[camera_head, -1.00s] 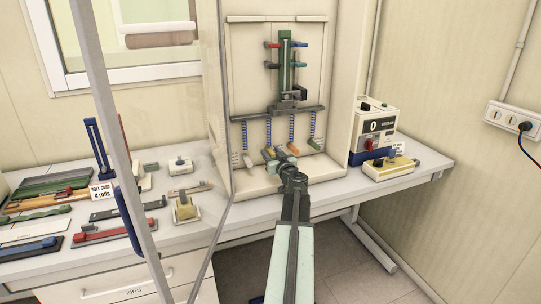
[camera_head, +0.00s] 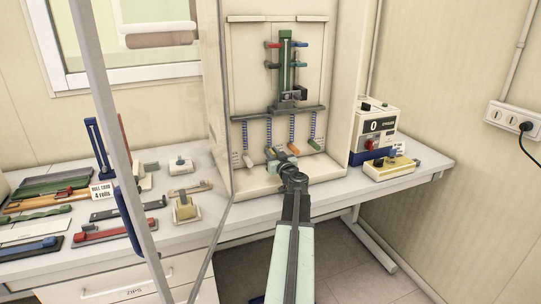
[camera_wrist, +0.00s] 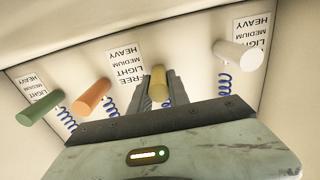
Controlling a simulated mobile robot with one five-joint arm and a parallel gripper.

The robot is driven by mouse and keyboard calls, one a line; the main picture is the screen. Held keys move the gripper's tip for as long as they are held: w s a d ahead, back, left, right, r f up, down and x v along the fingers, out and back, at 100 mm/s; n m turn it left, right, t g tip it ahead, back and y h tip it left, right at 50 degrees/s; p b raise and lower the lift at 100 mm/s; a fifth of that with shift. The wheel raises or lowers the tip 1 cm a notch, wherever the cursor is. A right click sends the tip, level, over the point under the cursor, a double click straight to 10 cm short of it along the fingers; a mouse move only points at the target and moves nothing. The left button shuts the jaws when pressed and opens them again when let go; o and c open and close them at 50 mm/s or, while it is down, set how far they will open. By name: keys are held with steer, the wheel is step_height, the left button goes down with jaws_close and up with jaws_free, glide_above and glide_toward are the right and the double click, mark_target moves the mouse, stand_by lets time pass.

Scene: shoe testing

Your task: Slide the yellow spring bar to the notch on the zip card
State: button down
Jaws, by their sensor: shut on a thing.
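The yellow spring bar (camera_wrist: 158,86) sits between the two grey fingers of my gripper (camera_wrist: 158,90) in the wrist view. The fingers are shut on it, one on each side. In the head view my gripper (camera_head: 278,157) is at the lower part of the cream test rig and hides much of the bar. A card (camera_wrist: 127,72) with the words FREE, LIGHT, MEDIUM and HEAVY is on the panel just left of the bar in the wrist view, upside down and partly covered by a finger.
An orange bar (camera_wrist: 95,96) and a green bar (camera_wrist: 39,107) stand left of my gripper in the wrist view, and a white bar (camera_wrist: 238,54) stands right. Each has a blue spring. The glass pane's frame (camera_head: 222,120) is left of the rig; a display box (camera_head: 375,128) is right.

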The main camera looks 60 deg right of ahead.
stand_by(0.7)
step_height(320, 180, down, 2)
steer(key=shift+b, duration=0.95)
steer(key=shift+r, duration=0.2)
steer(key=c, duration=1.2)
jaws_free()
steer(key=shift+a, duration=0.1)
steer(key=shift+c, duration=0.2)
steer(key=v, duration=0.7)
steer(key=shift+s+a, duration=0.25)
steer(key=shift+a, duration=0.05)
